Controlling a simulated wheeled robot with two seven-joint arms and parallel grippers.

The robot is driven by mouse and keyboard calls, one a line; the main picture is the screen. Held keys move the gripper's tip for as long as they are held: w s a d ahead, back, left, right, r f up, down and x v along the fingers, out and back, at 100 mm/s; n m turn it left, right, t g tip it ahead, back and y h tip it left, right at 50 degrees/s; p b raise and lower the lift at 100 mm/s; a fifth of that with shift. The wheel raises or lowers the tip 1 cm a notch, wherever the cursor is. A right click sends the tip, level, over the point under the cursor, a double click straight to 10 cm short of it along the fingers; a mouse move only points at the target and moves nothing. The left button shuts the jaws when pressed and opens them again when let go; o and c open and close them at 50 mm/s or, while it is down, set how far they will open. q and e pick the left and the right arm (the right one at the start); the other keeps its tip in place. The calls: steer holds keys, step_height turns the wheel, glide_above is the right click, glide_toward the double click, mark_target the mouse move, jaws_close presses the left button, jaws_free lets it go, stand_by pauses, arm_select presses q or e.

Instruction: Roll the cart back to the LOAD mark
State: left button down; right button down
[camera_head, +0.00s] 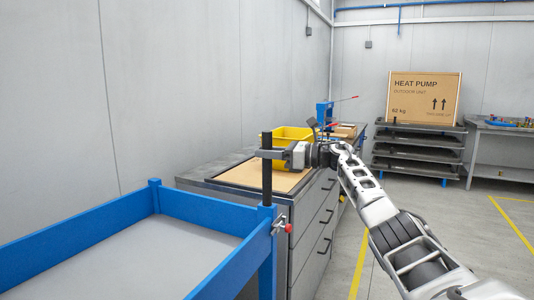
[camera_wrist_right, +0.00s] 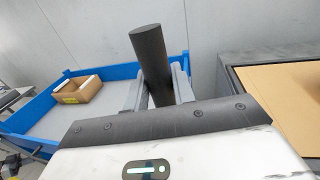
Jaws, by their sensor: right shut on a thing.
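The cart (camera_head: 75,235) has a blue frame around a grey deck and fills the lower left of the head view. A black upright post (camera_head: 267,186) stands at its near right corner. My right gripper (camera_head: 268,154) is shut on this post, near its upper part. The wrist view also shows the post (camera_wrist_right: 150,55) between the two fingers, with the blue cart rim (camera_wrist_right: 204,62) behind. A small open cardboard box (camera_wrist_right: 76,92) sits on the deck in that view. My left gripper is not in view. No LOAD mark can be seen.
A grey workbench (camera_head: 310,232) with drawers stands right beside the cart, bearing a yellow bin (camera_head: 292,135). A wall runs along the left. A heat pump carton (camera_head: 425,97) stands on a dark rack at the back. Floor with yellow lines (camera_head: 515,222) is clear on the right.

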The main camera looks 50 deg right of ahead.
steer(key=shift+a, duration=0.15)
steer(key=c, duration=1.2)
jaws_free()
arm_select(q)
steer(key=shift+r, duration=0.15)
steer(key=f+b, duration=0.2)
steer(key=b, duration=0.2)
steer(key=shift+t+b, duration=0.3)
arm_select(e)
steer(key=v, duration=1.6)
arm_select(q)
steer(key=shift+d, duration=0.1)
arm_select(e)
steer(key=shift+w, duration=0.1)
